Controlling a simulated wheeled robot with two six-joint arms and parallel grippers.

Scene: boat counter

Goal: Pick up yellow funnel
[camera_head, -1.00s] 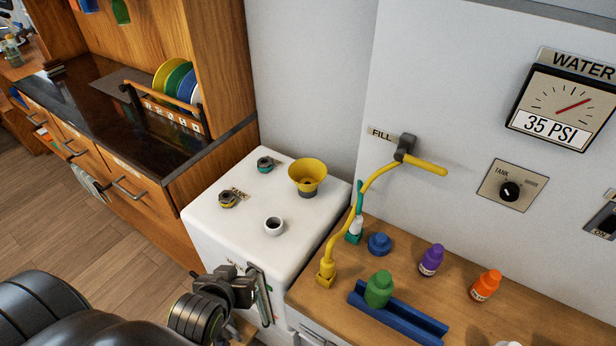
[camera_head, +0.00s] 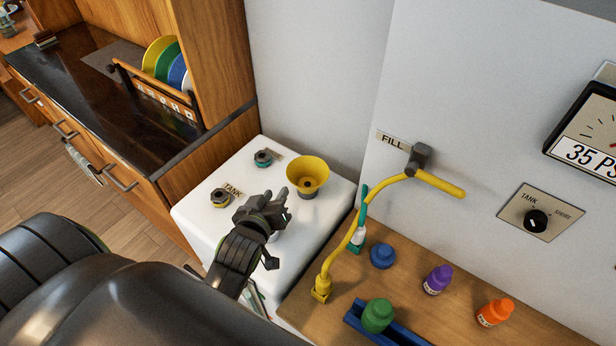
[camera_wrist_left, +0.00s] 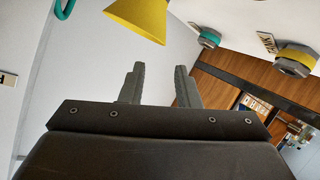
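The yellow funnel (camera_head: 308,174) stands upright on the white tank top (camera_head: 318,222), near its back right, seated on a dark collar. In the left wrist view the funnel (camera_wrist_left: 140,17) is at the top, just beyond the fingertips. My left gripper (camera_head: 277,206) is over the tank top, just in front and left of the funnel, apart from it. Its two fingers (camera_wrist_left: 160,80) are spread with nothing between them. The small white-rimmed opening on the tank top is hidden behind the gripper. My right gripper is in neither view.
A teal-ringed cap (camera_head: 263,158) and a yellow-ringed cap (camera_head: 221,197) sit left of the funnel. A yellow hose (camera_head: 341,250) rises on the right to a wall fitting. Several bottles stand on the wooden counter (camera_head: 425,322). The wall is close behind.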

